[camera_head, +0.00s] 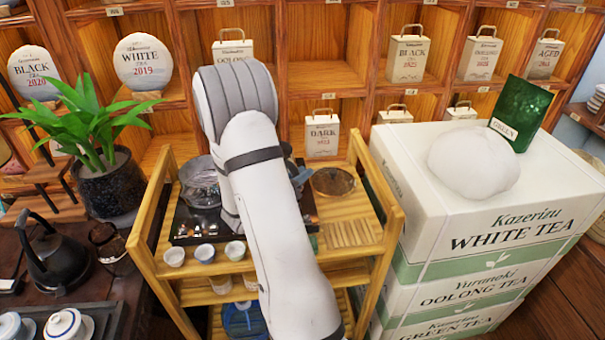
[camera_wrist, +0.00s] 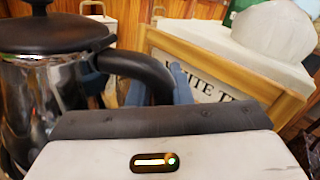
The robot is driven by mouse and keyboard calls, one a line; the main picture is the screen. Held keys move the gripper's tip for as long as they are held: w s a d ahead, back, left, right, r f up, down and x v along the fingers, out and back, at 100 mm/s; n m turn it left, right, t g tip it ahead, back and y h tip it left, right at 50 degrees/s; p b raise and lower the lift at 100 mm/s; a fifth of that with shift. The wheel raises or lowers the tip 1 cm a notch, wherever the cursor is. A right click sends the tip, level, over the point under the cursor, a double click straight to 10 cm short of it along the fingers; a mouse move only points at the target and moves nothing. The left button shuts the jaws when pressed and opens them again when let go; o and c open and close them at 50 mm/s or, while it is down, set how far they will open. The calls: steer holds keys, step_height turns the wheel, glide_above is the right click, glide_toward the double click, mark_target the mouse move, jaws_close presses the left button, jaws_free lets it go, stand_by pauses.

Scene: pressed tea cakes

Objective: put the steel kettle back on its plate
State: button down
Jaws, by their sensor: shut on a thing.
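The steel kettle (camera_wrist: 40,95) stands at the left of the wrist view, with a shiny body, black lid and curved black handle. The bluish fingers of my gripper (camera_wrist: 158,88) are shut on that handle. In the head view my white arm covers most of this area. A shiny rounded vessel (camera_head: 200,183) shows just left of the arm, above a black panel (camera_head: 208,220) on the wooden cart. I cannot tell for sure whether it is the kettle. The plate, the kettle's base and any gap between them are hidden.
Several small cups (camera_head: 204,252) stand along the cart's front edge. The wooden cart (camera_head: 380,205) has raised side rails. Stacked tea boxes (camera_head: 430,165) stand close on the right, and a potted plant (camera_head: 110,190) on the left. A black kettle (camera_head: 55,262) sits at lower left.

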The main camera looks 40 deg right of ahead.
steer(key=shift+f, duration=0.25)
steer(key=c, duration=1.6)
jaws_free()
steer(key=shift+f, duration=0.1)
steer(key=shift+s+a, duration=0.2)
steer(key=shift+a, duration=1.65)
steer(key=shift+s+a, duration=0.15)
steer(key=shift+a, duration=1.65)
steer(key=shift+s+a, duration=0.2)
steer(key=shift+a, duration=1.65)
